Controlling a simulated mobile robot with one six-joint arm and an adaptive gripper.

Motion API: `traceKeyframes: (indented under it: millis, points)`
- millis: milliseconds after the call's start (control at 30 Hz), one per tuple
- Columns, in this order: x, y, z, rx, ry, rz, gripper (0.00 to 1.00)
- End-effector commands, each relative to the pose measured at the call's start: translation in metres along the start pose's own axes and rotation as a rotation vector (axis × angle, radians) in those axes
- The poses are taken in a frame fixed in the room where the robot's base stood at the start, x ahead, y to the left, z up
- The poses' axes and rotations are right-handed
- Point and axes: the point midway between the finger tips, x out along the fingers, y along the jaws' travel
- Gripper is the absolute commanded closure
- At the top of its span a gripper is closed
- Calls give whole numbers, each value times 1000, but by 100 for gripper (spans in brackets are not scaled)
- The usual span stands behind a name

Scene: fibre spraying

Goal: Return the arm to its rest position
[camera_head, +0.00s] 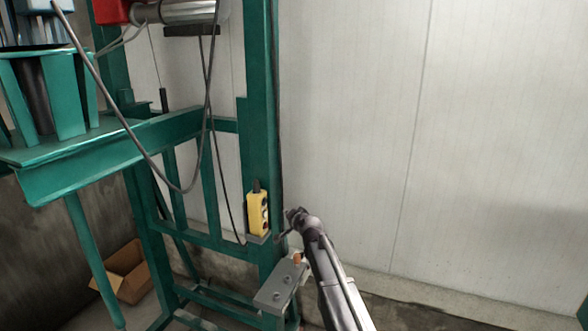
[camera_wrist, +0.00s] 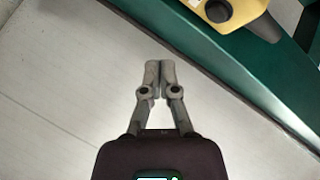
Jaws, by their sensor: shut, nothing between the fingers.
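My gripper (camera_head: 291,214) is at the end of my arm, which reaches up from the lower middle of the head view. In the wrist view my gripper (camera_wrist: 159,66) shows its two grey fingers together, with nothing between them. A yellow control box (camera_head: 257,213) with dark buttons is on the green post, just left of my gripper. Part of the control box (camera_wrist: 236,12) shows at the top right of the wrist view, apart from the fingertips.
A green steel frame (camera_head: 258,110) stands on the left, with cables (camera_head: 150,155) hanging from it. A grey metal bracket (camera_head: 279,284) juts out low, close to my arm. A cardboard box (camera_head: 127,272) lies at the lower left. The space before the pale wall (camera_head: 480,120) is clear.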

Motion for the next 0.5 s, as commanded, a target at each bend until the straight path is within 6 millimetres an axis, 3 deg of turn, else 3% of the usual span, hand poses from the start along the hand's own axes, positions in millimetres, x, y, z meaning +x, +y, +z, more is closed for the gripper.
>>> traceKeyframes:
  millis: [267,500]
  points:
    - [-63,84,48,-163,-198,155,100]
    - [-143,174,94,-311,-432,356,100]
